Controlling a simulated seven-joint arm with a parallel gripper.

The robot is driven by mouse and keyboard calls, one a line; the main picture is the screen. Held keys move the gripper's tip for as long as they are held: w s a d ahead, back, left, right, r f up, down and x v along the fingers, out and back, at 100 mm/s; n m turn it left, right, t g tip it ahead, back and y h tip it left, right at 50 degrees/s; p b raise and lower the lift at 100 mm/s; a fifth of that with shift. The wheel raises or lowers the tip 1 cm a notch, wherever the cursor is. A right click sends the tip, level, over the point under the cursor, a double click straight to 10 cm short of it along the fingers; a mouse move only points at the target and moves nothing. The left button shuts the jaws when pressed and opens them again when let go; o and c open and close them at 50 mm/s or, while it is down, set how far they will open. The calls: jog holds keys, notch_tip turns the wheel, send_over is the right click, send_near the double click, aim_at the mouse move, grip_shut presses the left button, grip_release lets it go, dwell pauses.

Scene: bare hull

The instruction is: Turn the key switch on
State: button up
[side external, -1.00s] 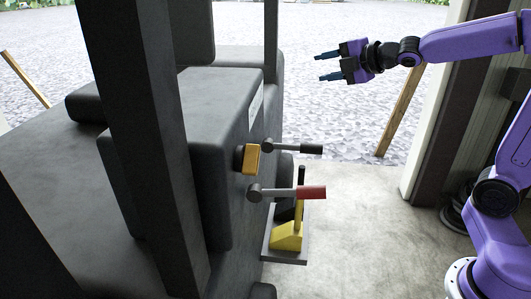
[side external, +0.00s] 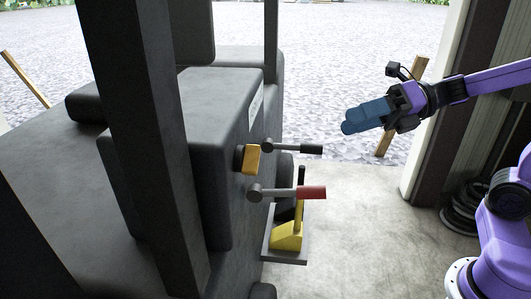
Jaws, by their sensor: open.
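An orange knob-like piece (side external: 252,159) stands out from the side of the dark grey machine (side external: 215,130); it looks like the key switch, though its details are too small to read. My gripper (side external: 348,121) is in the air to the right of the machine, higher than the orange piece and well apart from it. Its blue fingers point left and overlap in this view. The gripper is open and holds nothing.
A lever with a black grip (side external: 312,149) and one with a red grip (side external: 312,192) stick out to the right near the orange piece. Below is a yellow lever base (side external: 287,237) on a grey shelf (side external: 290,260). The air between gripper and levers is clear.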

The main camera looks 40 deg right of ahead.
jog(key=f, duration=0.1)
send_near(259, 156)
jog(key=x, duration=0.9)
jog(key=shift+w+d+f, duration=0.1)
jog(key=shift+w+d, duration=0.05)
